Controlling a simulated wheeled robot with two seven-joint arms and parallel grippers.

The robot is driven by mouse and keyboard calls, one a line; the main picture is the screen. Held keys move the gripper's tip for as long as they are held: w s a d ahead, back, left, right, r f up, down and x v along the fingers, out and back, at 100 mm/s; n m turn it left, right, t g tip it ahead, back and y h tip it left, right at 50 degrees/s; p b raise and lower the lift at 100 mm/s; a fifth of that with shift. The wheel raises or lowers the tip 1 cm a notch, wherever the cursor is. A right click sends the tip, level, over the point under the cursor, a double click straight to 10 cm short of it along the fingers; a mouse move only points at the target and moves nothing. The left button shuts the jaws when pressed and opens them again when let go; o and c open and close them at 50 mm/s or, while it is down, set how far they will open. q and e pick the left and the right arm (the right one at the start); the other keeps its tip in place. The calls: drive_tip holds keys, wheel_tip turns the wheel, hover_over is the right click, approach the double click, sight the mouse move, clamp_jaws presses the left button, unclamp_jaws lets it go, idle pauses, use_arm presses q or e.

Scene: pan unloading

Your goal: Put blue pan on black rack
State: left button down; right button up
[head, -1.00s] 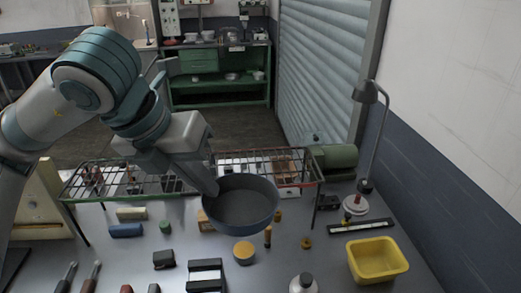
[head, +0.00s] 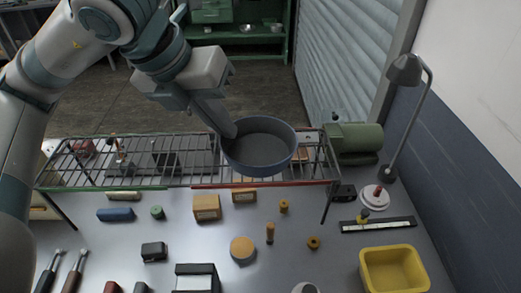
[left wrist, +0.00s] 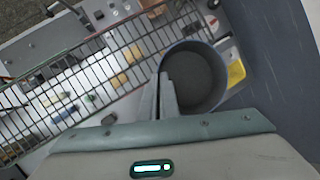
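The blue pan (head: 262,160) is round, dark inside, and upright in the head view. My left gripper (head: 227,132) is shut on its left side and holds it over the right part of the rack. The pan also shows in the left wrist view (left wrist: 196,78), with the gripper fingers (left wrist: 166,92) at its wall. The black rack (head: 150,185) is a wire grid on legs at the back of the table, with red and green stretches on its front edge. I cannot tell whether the pan touches the wires. My right gripper is not in view.
A green cylindrical machine (head: 355,138) and a lamp (head: 404,72) stand right of the rack. A yellow bin (head: 394,270) is at the front right. Small blocks, a blue piece (head: 115,214) and tools lie on the table before the rack.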

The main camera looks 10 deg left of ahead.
use_arm(q)
drive_tip(key=w+a+f+p, duration=0.1)
drive_tip(key=w+f, duration=0.1)
drive_tip(key=w, duration=0.1)
drive_tip(key=w+a+f+p, duration=0.2)
drive_tip(key=w, duration=0.2)
drive_tip(key=w+a+f+p, duration=0.2)
drive_tip(key=w+f, duration=0.1)
drive_tip(key=shift+w+a, duration=0.2)
drive_tip(key=shift+w, duration=0.05)
wheel_tip(320, 180, down, 3)
drive_tip(key=p, duration=0.2)
drive_tip(key=shift+f+p, duration=0.2)
drive_tip(key=shift+p, duration=0.2)
drive_tip(key=shift+f, duration=0.25)
drive_tip(key=shift+f, duration=0.15)
